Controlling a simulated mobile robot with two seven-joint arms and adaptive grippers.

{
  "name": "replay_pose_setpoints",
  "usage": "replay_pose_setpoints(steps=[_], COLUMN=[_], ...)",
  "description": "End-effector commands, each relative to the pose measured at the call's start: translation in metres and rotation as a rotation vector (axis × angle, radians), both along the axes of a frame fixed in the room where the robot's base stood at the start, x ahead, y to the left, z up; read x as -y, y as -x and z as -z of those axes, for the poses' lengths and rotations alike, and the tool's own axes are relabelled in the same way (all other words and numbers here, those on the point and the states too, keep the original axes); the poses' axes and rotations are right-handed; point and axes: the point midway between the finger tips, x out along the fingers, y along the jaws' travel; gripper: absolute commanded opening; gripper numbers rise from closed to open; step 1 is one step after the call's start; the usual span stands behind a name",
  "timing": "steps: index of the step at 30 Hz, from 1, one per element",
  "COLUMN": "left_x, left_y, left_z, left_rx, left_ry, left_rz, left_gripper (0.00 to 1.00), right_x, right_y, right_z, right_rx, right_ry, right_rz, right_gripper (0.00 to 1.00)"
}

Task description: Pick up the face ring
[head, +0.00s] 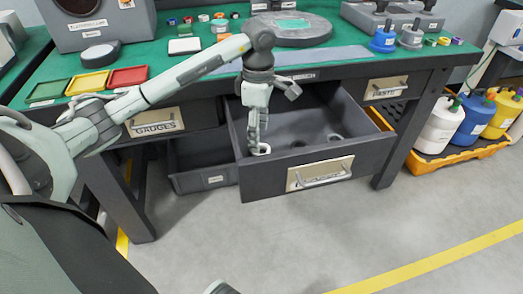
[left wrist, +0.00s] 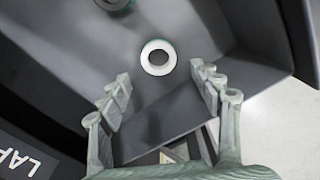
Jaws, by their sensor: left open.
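A pale ring with a thin greenish edge, perhaps the face ring (left wrist: 158,71), lies flat in the open dark drawer (head: 317,164). In the head view the pale ring (head: 263,151) shows just under my left gripper (head: 257,143), near the drawer's left side. In the left wrist view my left gripper (left wrist: 163,90) has its fingers spread apart, with nothing between them; the ring appears just beyond the fingertips. Part of another ring (left wrist: 112,4) is cut off at the top edge.
A lower drawer (head: 200,175) is also open on the left. Grey rings (head: 334,138) lie farther right in the open drawer. The green bench top (head: 160,62) above carries trays, a round plate and small parts. Bottles (head: 440,128) stand at right.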

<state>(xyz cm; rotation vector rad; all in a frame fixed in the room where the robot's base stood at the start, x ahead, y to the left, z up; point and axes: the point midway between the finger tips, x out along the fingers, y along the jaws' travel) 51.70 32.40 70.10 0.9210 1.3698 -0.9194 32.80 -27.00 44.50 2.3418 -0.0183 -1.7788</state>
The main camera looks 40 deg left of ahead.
Motion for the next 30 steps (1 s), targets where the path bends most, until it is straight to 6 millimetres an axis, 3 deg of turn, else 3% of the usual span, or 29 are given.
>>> replay_pose_setpoints(steps=[9,17,30], left_x=[0.006,0.006,0.006], left_y=[-0.002,-0.002,-0.002], left_z=[0.043,0.046,0.046], left_rx=[-0.002,0.002,0.001], left_ry=[0.003,0.001,0.002], left_rz=[0.0,0.0,0.0], left_gripper=[0.64,0.64,0.12], right_x=[-0.001,-0.001,-0.001], right_y=[-0.001,-0.001,0.0], right_z=[0.008,0.009,0.009], right_rx=[-0.004,-0.003,-0.006], right_ry=[-0.005,-0.006,-0.005], right_rz=[-0.001,-0.001,-0.001], right_gripper=[0.4,0.4,0.4])
